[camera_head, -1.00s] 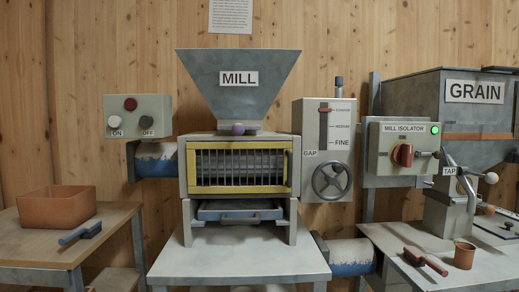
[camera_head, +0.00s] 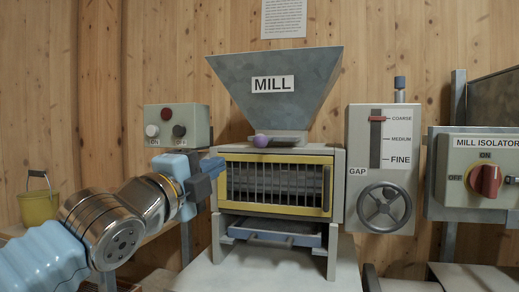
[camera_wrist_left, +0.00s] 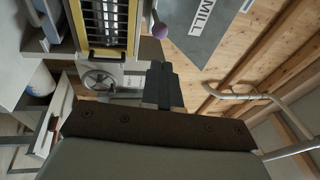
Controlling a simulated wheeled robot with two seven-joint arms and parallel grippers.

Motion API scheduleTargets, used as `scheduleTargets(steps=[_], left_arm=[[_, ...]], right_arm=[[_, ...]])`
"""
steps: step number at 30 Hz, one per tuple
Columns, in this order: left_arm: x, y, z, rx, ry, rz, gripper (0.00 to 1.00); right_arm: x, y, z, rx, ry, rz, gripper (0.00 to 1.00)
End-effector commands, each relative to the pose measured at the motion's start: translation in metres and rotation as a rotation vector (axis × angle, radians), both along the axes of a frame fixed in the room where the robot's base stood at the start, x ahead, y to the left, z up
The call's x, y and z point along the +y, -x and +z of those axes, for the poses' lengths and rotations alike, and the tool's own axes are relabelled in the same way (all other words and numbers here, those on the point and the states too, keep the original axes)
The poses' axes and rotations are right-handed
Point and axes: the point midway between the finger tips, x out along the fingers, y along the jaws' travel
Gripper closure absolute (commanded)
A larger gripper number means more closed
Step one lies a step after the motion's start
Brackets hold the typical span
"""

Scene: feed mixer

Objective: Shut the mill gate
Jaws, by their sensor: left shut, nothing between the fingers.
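The mill has a grey hopper (camera_head: 275,84) marked MILL. A purple knob (camera_head: 261,141) sits at the hopper's foot and also shows in the left wrist view (camera_wrist_left: 159,31). Below it is a barred guard with a yellow frame (camera_head: 275,210) and an upright handle on its right side; it looks closed. I cannot tell which of these parts is called the gate. My left gripper (camera_head: 213,167) is shut and empty, near the upper left corner of the yellow frame, left of and below the knob. It also shows in the left wrist view (camera_wrist_left: 163,85). My right gripper is not in view.
A switch box (camera_head: 178,124) is behind my left arm. The GAP panel (camera_head: 382,165) with its handwheel (camera_head: 387,207) stands right of the mill, then the MILL ISOLATOR box (camera_head: 470,190). A yellow bucket (camera_head: 38,208) is far left. A blue-fronted tray (camera_head: 270,236) sits under the guard.

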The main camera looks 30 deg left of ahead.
Motion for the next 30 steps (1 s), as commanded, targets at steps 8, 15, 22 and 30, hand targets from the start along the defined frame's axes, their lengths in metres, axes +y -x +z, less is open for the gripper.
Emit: scheduleTargets(steps=[8,15,22,30], left_arm=[[0.0,-0.005,0.0,0.003,0.003,-0.001,1.0],[0.001,-0.042,0.008,0.006,0.003,-0.001,1.0],[0.004,-0.091,0.018,0.006,0.004,-0.001,1.0],[0.005,-0.13,0.024,0.004,0.004,-0.002,1.0]], right_arm=[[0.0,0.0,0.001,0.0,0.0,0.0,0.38],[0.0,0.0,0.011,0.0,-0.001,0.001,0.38],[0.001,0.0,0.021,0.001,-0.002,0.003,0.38],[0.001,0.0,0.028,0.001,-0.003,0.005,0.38]])
